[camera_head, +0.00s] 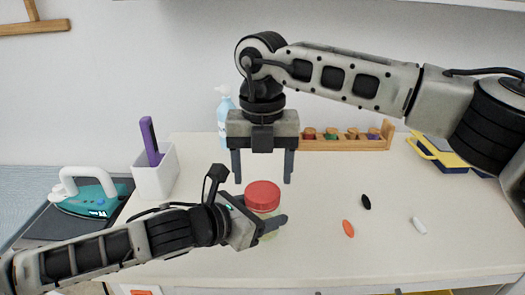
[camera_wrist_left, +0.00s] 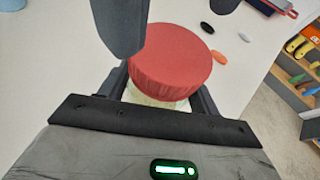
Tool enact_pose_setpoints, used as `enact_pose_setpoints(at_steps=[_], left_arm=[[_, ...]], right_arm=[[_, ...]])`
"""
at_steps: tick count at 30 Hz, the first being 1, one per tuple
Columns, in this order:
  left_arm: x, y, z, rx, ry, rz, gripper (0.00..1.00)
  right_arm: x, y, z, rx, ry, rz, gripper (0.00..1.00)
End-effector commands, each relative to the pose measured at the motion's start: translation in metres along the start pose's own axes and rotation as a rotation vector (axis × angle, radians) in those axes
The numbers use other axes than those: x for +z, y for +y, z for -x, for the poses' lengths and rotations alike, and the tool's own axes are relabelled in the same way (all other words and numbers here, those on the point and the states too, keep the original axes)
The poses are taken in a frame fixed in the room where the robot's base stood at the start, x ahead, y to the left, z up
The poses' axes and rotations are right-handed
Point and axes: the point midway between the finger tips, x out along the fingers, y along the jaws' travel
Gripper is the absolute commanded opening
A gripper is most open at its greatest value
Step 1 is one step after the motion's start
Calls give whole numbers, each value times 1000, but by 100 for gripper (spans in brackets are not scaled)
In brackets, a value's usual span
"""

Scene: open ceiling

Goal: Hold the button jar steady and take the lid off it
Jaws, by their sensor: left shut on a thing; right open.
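The button jar (camera_head: 270,234) stands upright on the white table with its red lid (camera_head: 262,195) on top. My left gripper (camera_head: 262,208) is shut on the jar below the lid, coming in from the left. In the left wrist view the red lid (camera_wrist_left: 172,58) sits above the jar's pale body (camera_wrist_left: 155,98), between the left fingers. My right gripper (camera_head: 262,172) is open, pointing down above the lid, with its fingers apart to either side. One dark right finger (camera_wrist_left: 122,25) shows beside the lid in the left wrist view. Most of the jar body is hidden.
A white holder (camera_head: 156,178) with a purple-handled tool and a teal iron (camera_head: 92,200) stand at the left. A wooden spool rack (camera_head: 345,143) and spray bottle (camera_head: 225,110) are at the back. Small black (camera_head: 366,202), orange (camera_head: 348,229) and white (camera_head: 419,225) pieces lie at right.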

Motion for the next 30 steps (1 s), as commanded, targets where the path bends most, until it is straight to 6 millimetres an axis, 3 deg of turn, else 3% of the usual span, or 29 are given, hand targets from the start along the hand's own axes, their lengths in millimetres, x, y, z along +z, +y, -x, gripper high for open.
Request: enact_pose_setpoints(at_steps=[7,18,22,26,27,29,30], left_arm=[[1,0,0,0,-1,-1,0],[1,0,0,0,-2,-1,0],[1,0,0,0,-2,0,0],[1,0,0,0,-1,0,0],[1,0,0,0,-2,0,0],[1,0,0,0,-2,0,0],[1,0,0,0,-2,0,0]], right_arm=[[0,0,-31,0,1,0,68],[0,0,-37,1,-1,0,68],[0,0,-37,1,-1,1,34],[0,0,-36,1,-1,1,31],[0,0,-36,1,-1,1,64],[0,0,-36,1,-1,1,80],[0,0,-36,1,-1,1,80]])
